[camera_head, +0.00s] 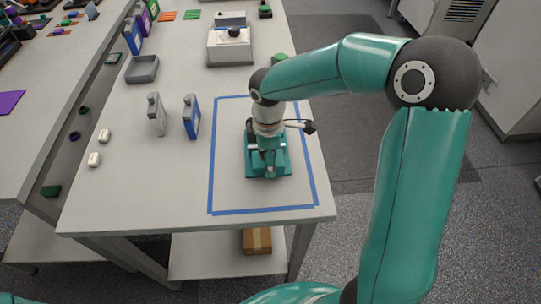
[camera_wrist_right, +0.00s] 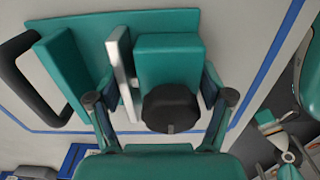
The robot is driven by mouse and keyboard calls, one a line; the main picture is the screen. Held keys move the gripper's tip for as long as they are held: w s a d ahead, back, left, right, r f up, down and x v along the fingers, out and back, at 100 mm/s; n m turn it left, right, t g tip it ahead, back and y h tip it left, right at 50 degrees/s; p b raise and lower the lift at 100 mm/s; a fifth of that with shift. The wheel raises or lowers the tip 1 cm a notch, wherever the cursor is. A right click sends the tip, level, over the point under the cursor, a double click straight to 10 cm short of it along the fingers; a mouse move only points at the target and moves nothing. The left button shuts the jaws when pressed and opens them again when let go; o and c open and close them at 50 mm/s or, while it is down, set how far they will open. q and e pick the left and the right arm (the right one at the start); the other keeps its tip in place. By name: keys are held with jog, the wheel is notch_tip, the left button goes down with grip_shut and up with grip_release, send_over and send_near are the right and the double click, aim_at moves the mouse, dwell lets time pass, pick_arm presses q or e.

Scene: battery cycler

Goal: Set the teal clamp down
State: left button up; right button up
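The teal clamp (camera_head: 284,168) is inside the blue tape rectangle (camera_head: 211,168) on the table. Its base looks level and on or very near the tabletop; I cannot tell if it touches. My right gripper (camera_head: 267,153) points down over it. In the right wrist view the teal clamp (camera_wrist_right: 168,52) shows its teal blocks, silver jaw plate, black knob and black handle. My left gripper is not in view.
A grey device (camera_head: 230,47) stands behind the rectangle. A grey tray (camera_head: 142,69) and small white pieces (camera_head: 94,159) lie further left. The rectangle's front part is clear.

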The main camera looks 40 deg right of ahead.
jog(key=shift+o, duration=1.1)
jog(key=shift+r, duration=0.1)
notch_tip(320, 180, up, 12)
jog(key=shift+r, duration=0.1)
